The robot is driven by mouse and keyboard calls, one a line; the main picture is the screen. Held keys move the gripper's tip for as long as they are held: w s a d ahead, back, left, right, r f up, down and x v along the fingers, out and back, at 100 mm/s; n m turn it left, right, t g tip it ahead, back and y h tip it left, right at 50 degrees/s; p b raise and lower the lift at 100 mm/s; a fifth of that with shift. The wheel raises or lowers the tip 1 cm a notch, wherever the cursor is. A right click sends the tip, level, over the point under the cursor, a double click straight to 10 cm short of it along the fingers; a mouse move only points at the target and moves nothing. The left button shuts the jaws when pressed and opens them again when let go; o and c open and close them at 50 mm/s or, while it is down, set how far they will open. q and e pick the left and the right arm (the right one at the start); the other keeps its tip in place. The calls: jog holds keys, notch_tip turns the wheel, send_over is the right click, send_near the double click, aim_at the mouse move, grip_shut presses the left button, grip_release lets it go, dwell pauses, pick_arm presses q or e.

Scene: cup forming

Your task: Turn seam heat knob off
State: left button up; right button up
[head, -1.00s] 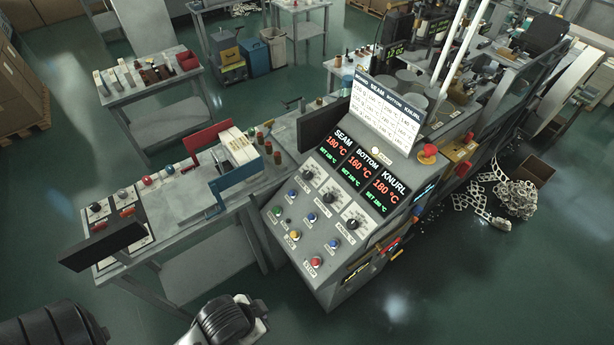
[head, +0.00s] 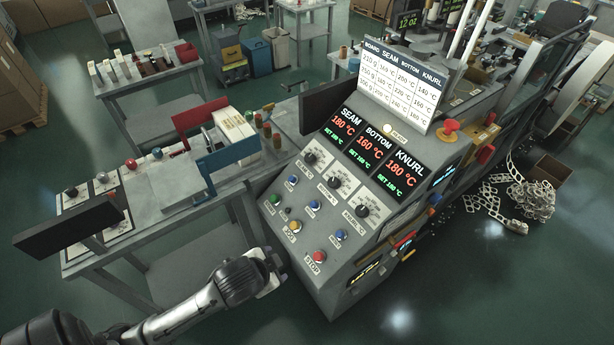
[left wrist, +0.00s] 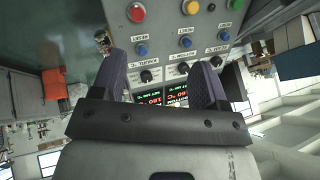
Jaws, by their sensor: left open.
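The seam heat knob (head: 310,158) is the upper-left black knob on the sloped grey control panel (head: 270,200), under the SEAM display (head: 345,122), which reads 180 °C. The bottom knob (head: 335,182) and knurl knob (head: 362,211) sit lower right of it. My left gripper (head: 275,268) is in front of the panel's lower left corner, apart from the knobs. In the left wrist view my left gripper (left wrist: 160,65) is open and empty, its two dark fingers spread towards the upside-down panel. The seam knob (left wrist: 216,62) shows there beside the right finger. My right gripper is not visible.
A red STOP button (head: 320,257), a yellow button (head: 295,226) and several blue buttons sit low on the panel. A workbench (head: 165,225) with a dark screen (head: 70,226) stands left of the panel. Open floor lies in front.

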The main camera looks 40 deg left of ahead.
pick_arm(q)
jog(key=w+a+f+t+y+b, duration=0.1)
jog(key=w+a+f+y+b, duration=0.15)
jog(key=w+a+b, duration=0.35)
jog(key=w+a+f+m+t+y+b, duration=0.1)
jog(key=w+a+f+y+b, duration=0.15)
jog(key=a, duration=0.45)
jog(key=w+a+f+t+y+b, duration=0.1)
jog(key=w+a+f+y+b, duration=0.15)
jog(key=w+a+b, duration=0.35)
jog(key=w+a+r+m+t+y+b, duration=0.1)
jog(key=w+a+r+m+t+y, duration=0.2)
jog(key=a, duration=0.4)
jog(key=m+t+h, duration=0.5)
jog(key=m+h, duration=0.9)
jog(key=m, duration=1.4)
send_near(307, 159)
jog(key=w, duration=0.8)
jog(key=shift+w+d+f, duration=0.1)
jog(key=shift+d+f, duration=0.05)
jog(key=shift+d, duration=0.25)
jog(key=shift+w+d+b, duration=0.1)
jog(key=shift+w+b, duration=0.2)
jog(key=shift+w, duration=0.5)
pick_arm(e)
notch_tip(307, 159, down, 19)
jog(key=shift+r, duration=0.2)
